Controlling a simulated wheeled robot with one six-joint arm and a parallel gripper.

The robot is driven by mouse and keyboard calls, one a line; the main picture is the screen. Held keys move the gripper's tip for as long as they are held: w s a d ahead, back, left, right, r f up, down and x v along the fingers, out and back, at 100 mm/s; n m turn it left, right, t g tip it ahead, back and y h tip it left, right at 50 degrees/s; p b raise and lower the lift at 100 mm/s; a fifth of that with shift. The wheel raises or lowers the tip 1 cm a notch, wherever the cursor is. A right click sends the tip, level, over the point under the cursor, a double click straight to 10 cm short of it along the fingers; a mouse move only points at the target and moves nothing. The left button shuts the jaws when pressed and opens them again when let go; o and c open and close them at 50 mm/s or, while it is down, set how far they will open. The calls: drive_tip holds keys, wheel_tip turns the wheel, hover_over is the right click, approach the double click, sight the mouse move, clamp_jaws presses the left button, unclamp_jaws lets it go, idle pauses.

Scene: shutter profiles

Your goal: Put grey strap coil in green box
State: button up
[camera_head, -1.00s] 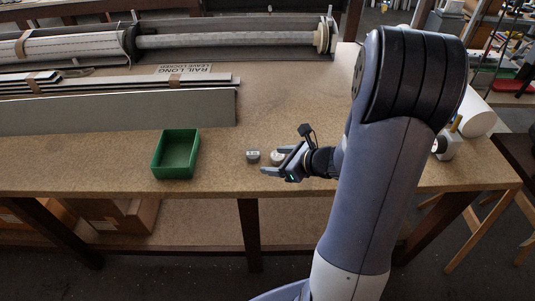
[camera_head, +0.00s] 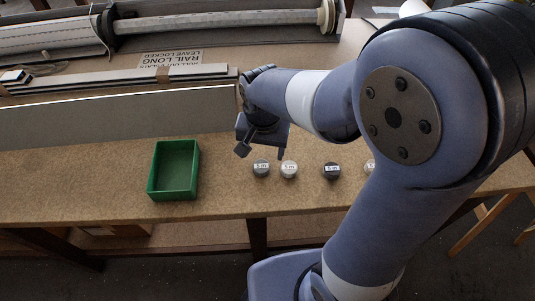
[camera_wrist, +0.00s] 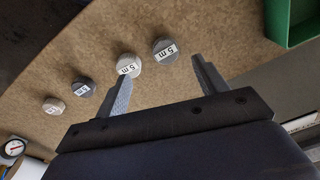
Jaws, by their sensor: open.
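The grey strap coil (camera_head: 261,170), a short round coil with a white "5 m" label, lies on the bench right of the green box (camera_head: 152,185). In the wrist view the grey coil (camera_wrist: 163,50) shows just beyond the gap between my fingers, and a corner of the green box (camera_wrist: 283,25) shows at the upper right. My gripper (camera_head: 266,155) points down above the bench, just behind the coils in the head view. Its fingers (camera_wrist: 161,72) are spread apart with nothing between them. The box looks empty.
A white coil (camera_head: 289,170) lies close to the right of the grey one. A darker coil (camera_head: 332,171) and a pale coil (camera_head: 369,166), partly hidden by my arm, lie farther right. A long grey panel (camera_head: 110,120) stands behind the box. Bench between box and coils is clear.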

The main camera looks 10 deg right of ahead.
hover_over(261, 165)
drive_tip(key=s, duration=0.1)
drive_tip(key=shift+n, duration=0.3)
drive_tip(key=f, duration=0.5)
drive_tip(key=shift+s+d, duration=0.2)
drive_tip(key=shift+d, duration=0.1)
drive_tip(key=shift+w+a+f+p, duration=0.1)
drive_tip(key=shift+w+f+p, duration=0.1)
drive_tip(key=shift+f, duration=0.65)
drive_tip(key=shift+w+a+f+p, duration=0.1)
drive_tip(key=shift+w+f+p, duration=0.05)
drive_tip(key=shift+f, duration=0.7)
drive_tip(key=shift+w+a+f+p, duration=0.1)
drive_tip(key=shift+w+f+p, duration=0.1)
drive_tip(key=shift+f, duration=0.65)
drive_tip(key=shift+c, duration=0.6)
drive_tip(key=c, duration=1.1)
